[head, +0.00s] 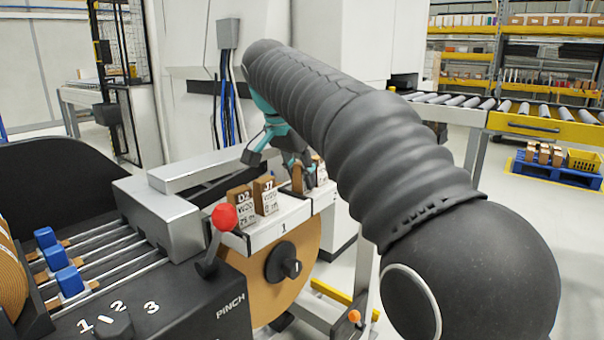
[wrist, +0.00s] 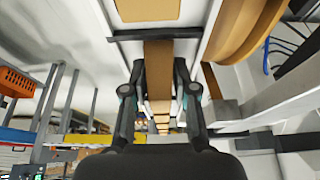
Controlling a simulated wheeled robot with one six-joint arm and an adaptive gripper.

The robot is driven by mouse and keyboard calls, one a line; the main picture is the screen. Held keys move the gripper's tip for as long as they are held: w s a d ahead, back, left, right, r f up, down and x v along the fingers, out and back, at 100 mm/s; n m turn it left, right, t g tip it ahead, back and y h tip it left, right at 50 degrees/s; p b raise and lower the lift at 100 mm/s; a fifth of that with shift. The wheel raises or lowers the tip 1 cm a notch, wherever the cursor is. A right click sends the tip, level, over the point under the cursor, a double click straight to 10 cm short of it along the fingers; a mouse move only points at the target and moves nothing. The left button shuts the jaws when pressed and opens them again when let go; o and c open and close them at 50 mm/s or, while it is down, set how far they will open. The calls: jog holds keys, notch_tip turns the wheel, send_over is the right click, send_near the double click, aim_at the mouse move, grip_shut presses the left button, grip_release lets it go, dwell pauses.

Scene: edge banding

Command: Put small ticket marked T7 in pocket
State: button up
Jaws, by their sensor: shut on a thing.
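My gripper (head: 299,166) is over the right part of the white rack (head: 290,218) above the big brown roll, its fingers pointing down. It is shut on a brown ticket (head: 297,180), whose marking I cannot read. In the wrist view the fingers (wrist: 159,72) close on both sides of this brown piece (wrist: 158,58). To the left, a brown-backed ticket (head: 266,196) with a white label that seems to read J7 or T7 stands upright in the rack. Further left stands a ticket marked D2 (head: 241,203). My fingers partly hide the rack's right part, so contact there is unclear.
A red-knobbed lever (head: 224,217) stands close in front of the rack. The black PINCH machine (head: 180,305) with blue clamps (head: 57,262) fills the lower left. A grey metal housing (head: 160,215) is left of the rack. A roller conveyor (head: 530,120) is behind at right.

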jog(key=o, duration=1)
jog(key=shift+c, duration=0.2)
